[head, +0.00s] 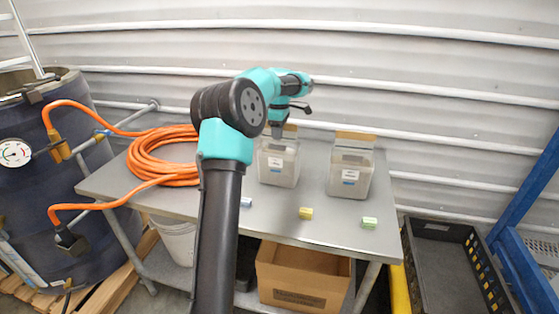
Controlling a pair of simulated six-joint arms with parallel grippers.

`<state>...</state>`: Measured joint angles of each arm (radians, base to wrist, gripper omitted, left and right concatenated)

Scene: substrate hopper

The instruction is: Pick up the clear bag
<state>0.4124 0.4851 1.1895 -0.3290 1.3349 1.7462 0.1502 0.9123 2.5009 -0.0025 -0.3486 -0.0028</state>
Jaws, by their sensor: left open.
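Two clear bags with grey-white contents and small white-and-blue labels stand upright on the grey table (180,195). Each has a tan strip along its top. The left clear bag (279,168) is at the table's middle, and the right clear bag (350,175) stands a little apart from it. My left gripper (278,133) is open and points down at the top of the left bag, covering part of its tan strip. I cannot tell whether the fingers touch the bag. My right gripper is not in view.
A coiled orange hose (160,160) lies on the table's left, running to a dark drum (40,190) with a gauge. Small blue, yellow (306,213) and green (369,222) blocks lie near the front edge. A black crate (455,270) stands right; a cardboard box (300,280) sits below.

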